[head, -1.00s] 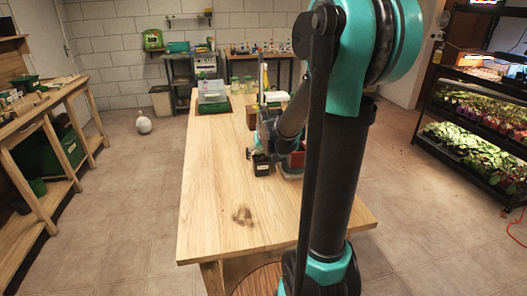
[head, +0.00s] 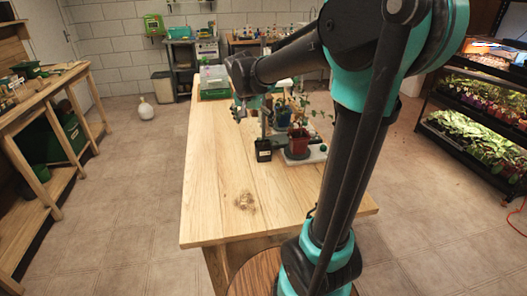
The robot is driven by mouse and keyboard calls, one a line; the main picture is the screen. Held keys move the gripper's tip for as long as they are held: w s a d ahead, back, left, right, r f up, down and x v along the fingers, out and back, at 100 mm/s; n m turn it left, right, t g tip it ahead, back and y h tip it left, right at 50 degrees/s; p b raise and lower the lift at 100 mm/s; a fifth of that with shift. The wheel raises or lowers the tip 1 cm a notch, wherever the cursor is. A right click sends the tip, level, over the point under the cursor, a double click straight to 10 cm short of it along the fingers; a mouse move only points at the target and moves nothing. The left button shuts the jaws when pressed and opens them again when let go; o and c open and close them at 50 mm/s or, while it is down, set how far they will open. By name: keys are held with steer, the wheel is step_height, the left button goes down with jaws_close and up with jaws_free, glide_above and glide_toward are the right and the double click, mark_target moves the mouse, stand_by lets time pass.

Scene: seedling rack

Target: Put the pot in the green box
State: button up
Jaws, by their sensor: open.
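A small black pot with a pale label (head: 263,151) stands upright on the wooden table, right of its middle. A red-brown pot with a leafy plant (head: 298,142) stands just right of it on a white tray (head: 303,156). A box with a green base and clear upper part (head: 213,91) sits at the table's far end; I cannot see inside it. A dark green box (head: 72,140) is also on the left bench's lower shelf. My gripper (head: 241,112) is open, small and partly blurred, over the table beyond and left of the black pot, apart from it.
The wooden table (head: 215,190) is bare along its left side and front, apart from a dark knot in the wood. Leafy plants stand behind the red-brown pot. A black plant rack (head: 480,110) is at the right. A white rounded jug (head: 146,108) is on the floor at left.

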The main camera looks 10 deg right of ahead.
mark_target(263, 145)
steer(key=w+f, duration=0.1)
steer(key=f, duration=0.2)
steer(key=w+d+f+m, duration=0.1)
steer(key=f, duration=0.1)
steer(key=w+d+f+m, duration=0.1)
steer(key=f, duration=0.2)
steer(key=shift+d+f+g+h, duration=0.15)
steer(key=shift+f+g+h, duration=0.15)
steer(key=shift+f+h, duration=0.1)
steer(key=shift+d+x, duration=0.1)
steer(key=shift+x, duration=1.2)
steer(key=shift+d+x, duration=0.15)
steer(key=shift+x, duration=1.2)
steer(key=shift+w+r, duration=0.15)
steer(key=shift+w, duration=0.05)
steer(key=c, duration=1.5)
steer(key=shift+c, duration=0.2)
steer(key=shift+r, duration=0.1)
